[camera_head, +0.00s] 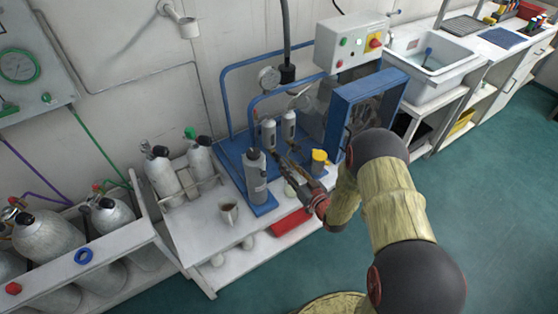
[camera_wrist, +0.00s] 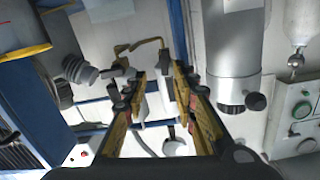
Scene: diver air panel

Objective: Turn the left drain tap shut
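Two small grey separator canisters, the left one (camera_head: 268,133) and the right one (camera_head: 289,125), stand on the blue compressor frame in the head view. Their drain taps are too small or hidden there. My gripper (camera_head: 286,160) reaches in from the right, low in front of these canisters. In the wrist view, which looks upside down, my gripper (camera_wrist: 159,76) has its two fingers apart with a gap between them. Small dark fittings (camera_wrist: 166,58) show near the fingertips. I cannot tell which is the left drain tap, how its handle stands, or whether a finger touches it.
A tall grey filter cylinder (camera_head: 255,180) stands close left of my gripper; it also shows in the wrist view (camera_wrist: 235,45). A blue-framed fan guard (camera_head: 345,115) stands to the right. A yellow-capped part (camera_head: 319,160) is near my wrist. A cup (camera_head: 228,213) sits on the bench.

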